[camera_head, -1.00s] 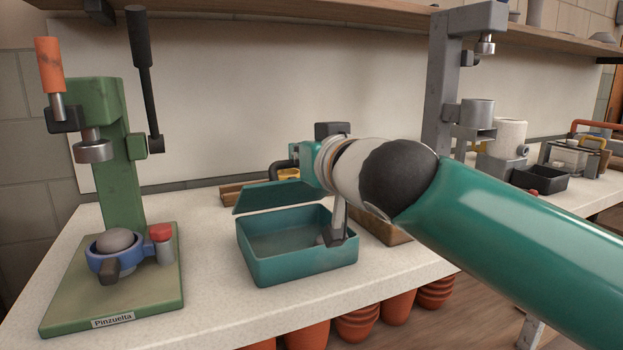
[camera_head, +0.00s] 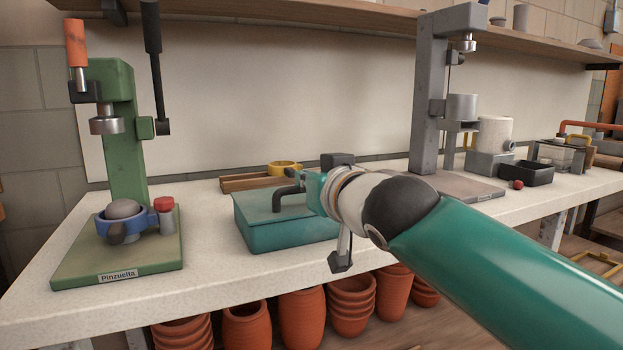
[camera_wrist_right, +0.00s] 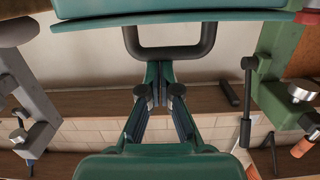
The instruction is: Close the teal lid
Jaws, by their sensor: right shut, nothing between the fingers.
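The teal box (camera_head: 285,236) stands on the pale workbench, left of centre in the head view. The teal lid (camera_head: 255,205) lies over its opening and hides the inside; I see no clear gap. A dark arched handle (camera_head: 279,195) stands on the lid. It shows large in the right wrist view (camera_wrist_right: 170,52), next to the lid's edge (camera_wrist_right: 170,20). My right gripper (camera_head: 308,186) is beside the handle in the head view, partly hidden by its own wrist. In the wrist view its fingers (camera_wrist_right: 163,88) are together and empty, close to the handle. My left gripper is not in view.
A green press (camera_head: 118,150) stands left of the box and a grey press (camera_head: 430,110) stands behind to the right. Terracotta pots (camera_head: 300,315) stand below the bench's front edge.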

